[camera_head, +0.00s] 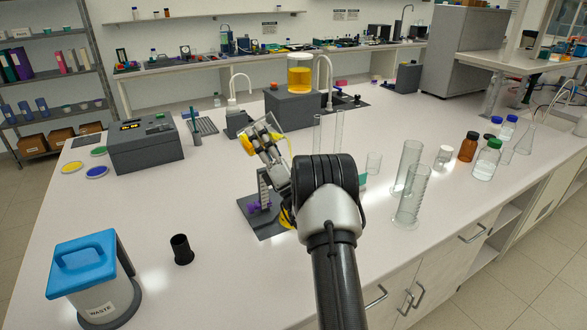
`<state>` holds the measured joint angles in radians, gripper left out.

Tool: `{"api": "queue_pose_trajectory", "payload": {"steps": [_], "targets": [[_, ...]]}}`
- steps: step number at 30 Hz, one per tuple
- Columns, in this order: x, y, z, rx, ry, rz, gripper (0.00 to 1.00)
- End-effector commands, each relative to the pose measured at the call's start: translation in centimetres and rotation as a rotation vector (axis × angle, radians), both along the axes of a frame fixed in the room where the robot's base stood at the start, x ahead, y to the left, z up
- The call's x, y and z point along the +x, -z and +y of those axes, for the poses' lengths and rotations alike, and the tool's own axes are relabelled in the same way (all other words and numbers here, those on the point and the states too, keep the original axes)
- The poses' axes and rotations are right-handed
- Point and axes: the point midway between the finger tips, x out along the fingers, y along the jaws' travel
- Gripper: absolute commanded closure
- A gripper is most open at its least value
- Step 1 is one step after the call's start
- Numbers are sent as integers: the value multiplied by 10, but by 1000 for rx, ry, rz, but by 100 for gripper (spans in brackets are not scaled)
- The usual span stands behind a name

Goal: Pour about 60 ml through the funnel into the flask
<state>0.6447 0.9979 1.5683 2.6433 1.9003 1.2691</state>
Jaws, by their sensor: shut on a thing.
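My gripper (264,143) is at mid-picture, shut on a clear glass vessel (268,123) that looks tilted. Yellow shows at the vessel's lower left side, but I cannot tell whether it is liquid or part of something else. Below the gripper is a dark base plate (262,222) with a grey upright and a purple part (257,207) on it. A bit of yellow shows at the plate's right, mostly behind my arm. I cannot make out the funnel or the flask there; my arm covers much of that spot.
A jar of amber liquid (300,78) stands on a grey block (291,108) behind. Glass cylinders (410,208), a small beaker (373,163) and several bottles (487,160) stand right. A grey device (145,150), black cup (181,250) and waste bin (92,285) are left.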

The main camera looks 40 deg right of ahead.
Motion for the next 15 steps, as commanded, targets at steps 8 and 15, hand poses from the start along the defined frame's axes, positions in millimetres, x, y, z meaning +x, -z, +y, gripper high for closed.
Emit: {"api": "queue_pose_trajectory", "payload": {"steps": [8,15], "targets": [[-1,5,-1,9,-1,-5,69],[-3,10,-3,16,-2,-10,69]]}}
